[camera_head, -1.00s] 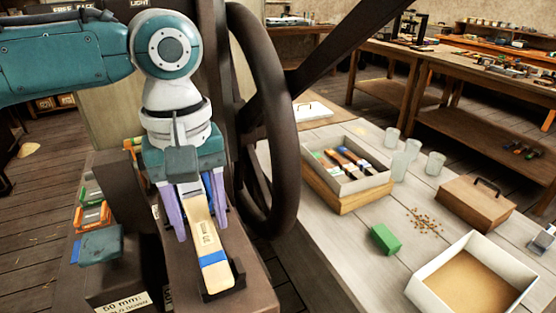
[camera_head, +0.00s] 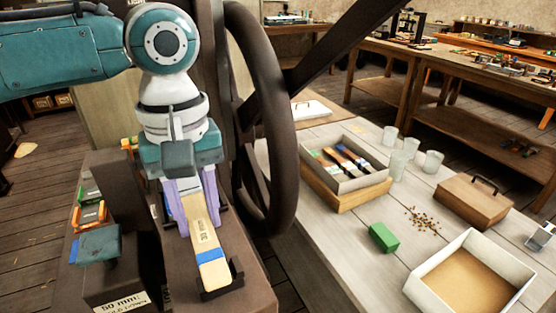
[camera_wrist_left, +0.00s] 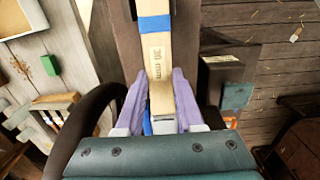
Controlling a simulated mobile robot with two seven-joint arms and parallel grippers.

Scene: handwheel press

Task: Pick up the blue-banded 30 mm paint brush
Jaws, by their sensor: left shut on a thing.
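The blue-banded paint brush (camera_head: 204,238) has a pale wooden handle with a blue band near its near end. It lies along the top of a brown press block, its banded end in a small dark cradle (camera_head: 222,282). In the left wrist view the handle (camera_wrist_left: 159,58) reads "30 mm". My left gripper (camera_head: 195,215) has its purple fingers shut on the handle, one on each side; they also show in the left wrist view (camera_wrist_left: 160,100). The far end of the brush is hidden under the gripper. My right gripper is not in view.
A dark handwheel (camera_head: 272,120) stands close to the right of my left gripper. A table on the right holds a tray of brushes (camera_head: 345,183), a green block (camera_head: 383,237), glasses, a wooden case (camera_head: 475,205) and a white box (camera_head: 420,285). Coloured brushes sit at left.

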